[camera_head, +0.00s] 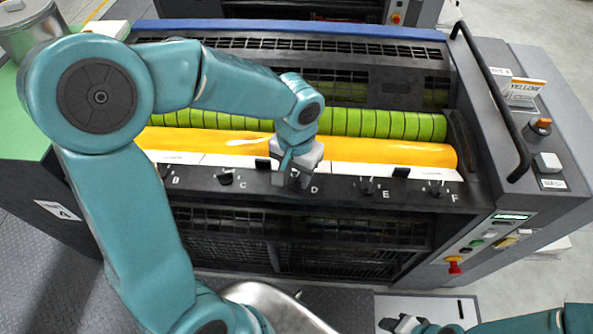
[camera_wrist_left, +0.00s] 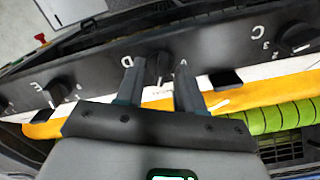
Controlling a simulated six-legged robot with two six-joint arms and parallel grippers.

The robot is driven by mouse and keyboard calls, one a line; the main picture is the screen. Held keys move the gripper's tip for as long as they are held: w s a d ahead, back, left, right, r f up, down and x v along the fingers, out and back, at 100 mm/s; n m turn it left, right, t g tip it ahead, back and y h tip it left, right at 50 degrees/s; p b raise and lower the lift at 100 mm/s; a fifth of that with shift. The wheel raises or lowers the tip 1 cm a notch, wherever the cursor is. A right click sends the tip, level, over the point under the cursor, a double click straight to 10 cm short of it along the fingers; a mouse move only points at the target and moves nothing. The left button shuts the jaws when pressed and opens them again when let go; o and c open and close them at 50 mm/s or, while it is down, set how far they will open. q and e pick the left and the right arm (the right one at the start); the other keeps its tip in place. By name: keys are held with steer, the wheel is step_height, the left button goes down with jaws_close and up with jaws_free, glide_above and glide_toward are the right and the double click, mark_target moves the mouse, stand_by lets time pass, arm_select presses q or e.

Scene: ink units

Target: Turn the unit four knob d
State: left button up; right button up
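Knob D is a small black knob on the dark front rail; in the left wrist view (camera_wrist_left: 158,66) it shows between my left gripper's fingertips, with the letter D beside it. In the head view my gripper hides most of it, and only the letter shows to the right. My left gripper (camera_head: 294,176) is over the rail there; in the left wrist view its two dark fingers (camera_wrist_left: 157,70) are apart, with a gap on both sides of the knob. Whether the tips reach down around the knob I cannot tell. My right gripper (camera_head: 402,324) is at the bottom edge.
Knob C (camera_head: 226,177) and knob E (camera_head: 368,187) flank it on the rail, with knob F (camera_head: 437,189) farther right. A yellow roller (camera_head: 390,151) and a green one (camera_head: 380,124) lie behind. A red button (camera_head: 454,265) sits on the right side panel.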

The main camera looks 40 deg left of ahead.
arm_select(q)
steer(key=shift+w+a+f, duration=0.1)
steer(key=shift+a+f, duration=0.05)
steer(key=shift+f, duration=0.05)
jaws_close()
steer(key=shift+m, duration=0.3)
steer(key=m, duration=0.4)
steer(key=shift+r, duration=0.1)
steer(key=m, duration=0.5)
stand_by(0.4)
